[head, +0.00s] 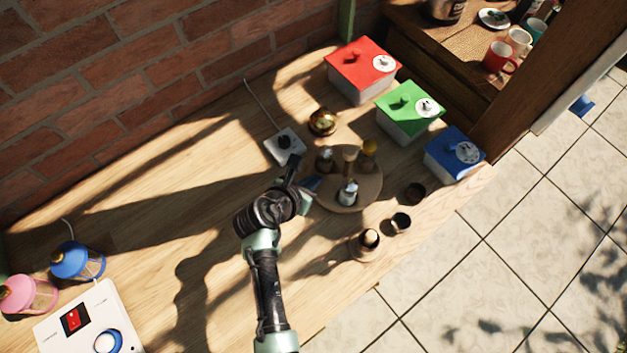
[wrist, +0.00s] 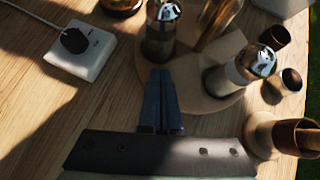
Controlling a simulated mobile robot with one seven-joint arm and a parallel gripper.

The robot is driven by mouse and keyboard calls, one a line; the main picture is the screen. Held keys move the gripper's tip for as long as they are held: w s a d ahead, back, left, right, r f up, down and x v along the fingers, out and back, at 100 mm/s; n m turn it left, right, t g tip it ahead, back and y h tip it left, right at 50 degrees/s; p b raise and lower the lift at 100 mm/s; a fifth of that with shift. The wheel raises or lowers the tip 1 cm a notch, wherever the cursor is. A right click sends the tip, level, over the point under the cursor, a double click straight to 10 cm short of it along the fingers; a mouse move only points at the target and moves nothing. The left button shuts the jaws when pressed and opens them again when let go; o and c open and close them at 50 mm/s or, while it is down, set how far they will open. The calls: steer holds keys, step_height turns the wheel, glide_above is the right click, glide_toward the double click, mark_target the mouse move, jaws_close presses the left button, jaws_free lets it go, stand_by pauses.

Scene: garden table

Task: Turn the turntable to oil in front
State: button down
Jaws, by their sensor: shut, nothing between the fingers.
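The turntable (head: 371,193) is a round wooden disc on the table, right of my gripper. In the wrist view its near edge (wrist: 196,98) lies at my fingertips. It carries a silver-topped shaker (head: 348,192) at its front, another domed shaker (head: 325,160) at the back left, a wooden mill-like piece (head: 349,160) and a yellow-topped bottle (head: 369,150) at the back right. I cannot tell for certain which is the oil. My gripper (head: 312,184) is shut and empty at the disc's left edge; its fingers (wrist: 161,78) point between two shakers. Contact cannot be told.
A white socket with a black plug (head: 285,145) and a golden pot (head: 322,121) stand behind. Red (head: 355,85), green (head: 402,122) and blue (head: 447,165) lidded boxes line the right. Small dark cups (head: 400,222) sit near the front edge. The table's left middle is clear.

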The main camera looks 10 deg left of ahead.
mark_target(315, 164)
steer(key=shift+w+a+m+h+b, duration=0.15)
steer(key=shift+w+m+h+b, duration=0.2)
steer(key=shift+m, duration=0.15)
steer(key=shift+w+a+f+m+g+h+b, duration=0.1)
steer(key=shift+w+a+m+g+h+b, duration=0.05)
steer(key=shift+w+m+g+h+b, duration=0.45)
steer(key=shift+w+a+m+g+h+b, duration=0.1)
steer(key=shift+w+m+g+h+b, duration=0.25)
steer(key=shift+m+b, duration=0.45)
steer(key=w+m+g+h+b, duration=0.1)
steer(key=m+b, duration=0.1)
steer(key=shift+w+m+g, duration=0.25)
steer(key=shift+w+m, duration=0.05)
steer(key=shift+w, duration=0.1)
steer(key=shift+w+d+m+g+h+b, duration=0.2)
steer(key=shift+w+m+g+h+b, duration=0.55)
steer(key=shift+m+b, duration=0.55)
steer(key=shift+w+d+b, duration=0.2)
steer(key=shift+w+b, duration=0.2)
steer(key=shift+w, duration=0.05)
steer(key=shift+w+d+b, duration=0.2)
steer(key=shift+w+b, duration=0.2)
steer(key=shift+w, duration=0.05)
steer(key=shift+w+d, duration=0.6)
steer(key=shift+w, duration=0.1)
steer(key=shift+w+d, duration=0.15)
steer(key=shift+w, duration=0.05)
steer(key=v, duration=1.3)
steer(key=shift+r, duration=0.25)
